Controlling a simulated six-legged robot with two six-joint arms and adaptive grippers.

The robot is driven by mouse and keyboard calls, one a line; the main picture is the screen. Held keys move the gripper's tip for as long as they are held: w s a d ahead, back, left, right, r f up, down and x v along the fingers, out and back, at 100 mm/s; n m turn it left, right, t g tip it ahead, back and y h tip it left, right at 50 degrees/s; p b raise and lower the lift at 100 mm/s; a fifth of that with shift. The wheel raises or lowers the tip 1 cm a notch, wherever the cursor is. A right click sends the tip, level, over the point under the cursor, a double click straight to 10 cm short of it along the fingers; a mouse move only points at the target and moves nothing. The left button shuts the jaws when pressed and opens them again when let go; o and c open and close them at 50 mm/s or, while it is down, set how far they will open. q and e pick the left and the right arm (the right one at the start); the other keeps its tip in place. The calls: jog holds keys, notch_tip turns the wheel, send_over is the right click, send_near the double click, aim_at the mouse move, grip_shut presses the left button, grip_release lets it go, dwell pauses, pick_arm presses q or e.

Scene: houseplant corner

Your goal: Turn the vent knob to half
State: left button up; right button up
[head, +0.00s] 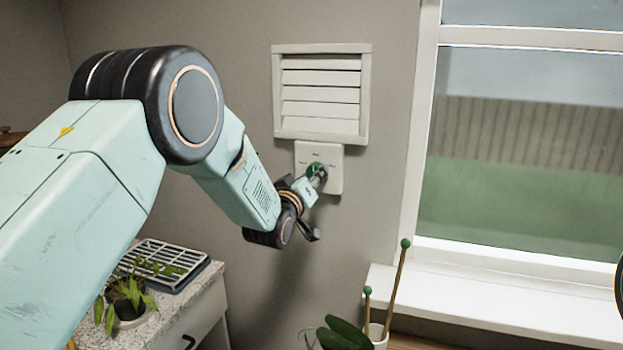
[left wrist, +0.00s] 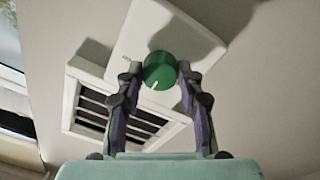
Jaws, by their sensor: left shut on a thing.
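The green vent knob (left wrist: 160,71) sits on a white plate (head: 331,183) on the wall, just below the white louvred vent (head: 321,96). The knob also shows in the head view (head: 314,169), partly hidden by my gripper. In the left wrist view a pale pointer mark is on the knob's face. My left gripper (head: 318,174) is at the plate; in the left wrist view its two fingers (left wrist: 160,77) are shut on the knob from both sides. The vent's slats show as slanted, with dark gaps in the left wrist view. My right gripper is out of view.
A window with a white sill (head: 490,300) is on the right. A cabinet with a speckled top (head: 205,290) stands at lower left, with a potted plant (head: 130,300) and a grated black tray (head: 160,265).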

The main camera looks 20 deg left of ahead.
pick_arm(q)
jog(key=o, duration=1.2)
jog(key=shift+c, duration=0.2)
jog(key=s, duration=1.2)
jog(key=shift+a+f, duration=0.3)
